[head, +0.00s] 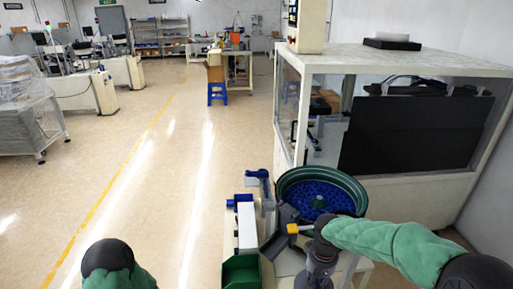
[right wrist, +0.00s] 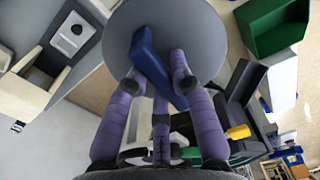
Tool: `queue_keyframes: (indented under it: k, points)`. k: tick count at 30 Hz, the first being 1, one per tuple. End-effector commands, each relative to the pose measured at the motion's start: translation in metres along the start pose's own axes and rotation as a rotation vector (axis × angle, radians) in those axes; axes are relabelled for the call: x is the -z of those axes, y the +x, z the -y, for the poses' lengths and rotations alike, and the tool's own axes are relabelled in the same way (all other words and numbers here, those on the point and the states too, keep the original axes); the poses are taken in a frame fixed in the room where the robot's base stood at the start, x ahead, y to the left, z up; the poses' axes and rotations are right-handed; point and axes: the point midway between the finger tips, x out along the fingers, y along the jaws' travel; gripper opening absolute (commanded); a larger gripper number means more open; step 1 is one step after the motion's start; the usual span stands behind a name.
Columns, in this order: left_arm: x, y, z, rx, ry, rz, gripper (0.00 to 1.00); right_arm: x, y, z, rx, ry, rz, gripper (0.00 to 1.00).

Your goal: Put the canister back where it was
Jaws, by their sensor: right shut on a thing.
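My right gripper (right wrist: 155,68), with purple fingers, is shut on a long narrow blue piece, which I take to be the canister (right wrist: 150,55). It lies slanted between the fingers in the right wrist view, in front of a round grey disc (right wrist: 205,30). I cannot tell if it touches the disc. In the head view my right gripper (head: 319,268) points down just in front of the bowl feeder, and the canister is hidden there. My left arm shows only at the bottom left; its gripper is out of view.
The green bowl feeder (head: 283,190) with blue parts inside stands behind my right gripper. A green bin (head: 240,272) is to its left, and it also shows in the right wrist view (right wrist: 285,38). A yellow-tipped piece (head: 293,228) is close by. A large enclosure (head: 410,195) stands behind; floor is free at left.

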Motion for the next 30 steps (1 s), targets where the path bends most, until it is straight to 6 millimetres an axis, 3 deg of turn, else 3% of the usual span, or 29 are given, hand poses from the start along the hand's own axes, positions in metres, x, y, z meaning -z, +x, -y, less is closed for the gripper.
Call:
queue_keyframes:
  k: [6,10,30]
  points:
    - [0.000,-0.001,0.000,0.000,0.000,0.000,0.00,-0.013,0.056,-0.001,-0.002,0.000,0.004,0.00]
    - [0.000,-0.001,0.000,0.000,0.000,0.000,0.00,-0.019,0.075,0.001,0.003,-0.001,0.001,0.00]
    - [0.000,0.000,0.000,0.000,0.000,0.000,0.00,-0.020,0.080,0.001,0.005,-0.001,0.000,0.00]
